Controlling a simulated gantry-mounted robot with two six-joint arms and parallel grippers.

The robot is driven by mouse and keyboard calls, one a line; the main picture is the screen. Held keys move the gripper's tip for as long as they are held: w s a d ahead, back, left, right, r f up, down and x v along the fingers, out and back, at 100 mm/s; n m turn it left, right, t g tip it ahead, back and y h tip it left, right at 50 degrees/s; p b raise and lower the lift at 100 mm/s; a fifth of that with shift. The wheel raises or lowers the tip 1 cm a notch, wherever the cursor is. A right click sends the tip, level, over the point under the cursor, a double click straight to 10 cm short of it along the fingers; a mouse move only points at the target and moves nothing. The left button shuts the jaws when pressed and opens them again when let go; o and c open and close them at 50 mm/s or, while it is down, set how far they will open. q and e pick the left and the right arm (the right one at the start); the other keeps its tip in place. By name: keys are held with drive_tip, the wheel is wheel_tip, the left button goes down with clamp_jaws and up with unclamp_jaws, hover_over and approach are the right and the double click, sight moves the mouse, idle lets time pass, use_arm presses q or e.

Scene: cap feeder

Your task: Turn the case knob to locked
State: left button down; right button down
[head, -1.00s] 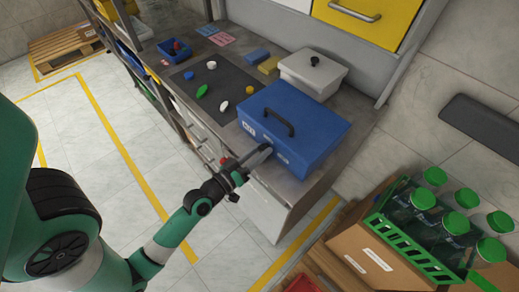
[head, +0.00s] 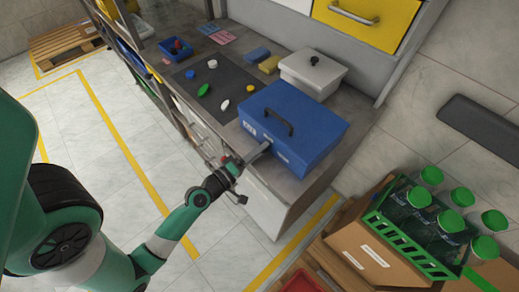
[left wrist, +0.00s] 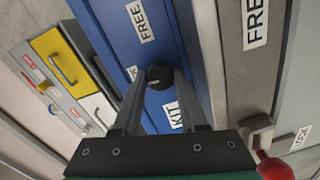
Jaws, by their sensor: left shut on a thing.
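The blue case (head: 300,120) with a dark carry handle stands closed on the bench. In the left wrist view, its blue front (left wrist: 115,25) has a small round black knob (left wrist: 160,76). A "FREE" label (left wrist: 140,20) is above the knob, a "KIT" label (left wrist: 174,115) is below it, and a partly hidden label is to its left. My left gripper (head: 264,148) reaches the case front; in the wrist view its fingers (left wrist: 162,88) are shut on the knob, one on each side. I cannot tell where the knob points. My right gripper is not in view.
A red-tipped lever (left wrist: 272,165) sits beside "FREE" and "LOCK" labels on the grey front near my gripper. A white lidded box (head: 312,72) stands behind the case. A dark mat (head: 215,85) with small parts lies left. A bottle crate (head: 410,235) is at right.

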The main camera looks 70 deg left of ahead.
use_arm(q)
drive_tip(key=shift+n, duration=0.5)
drive_tip(key=shift+c, duration=2.2)
unclamp_jaws()
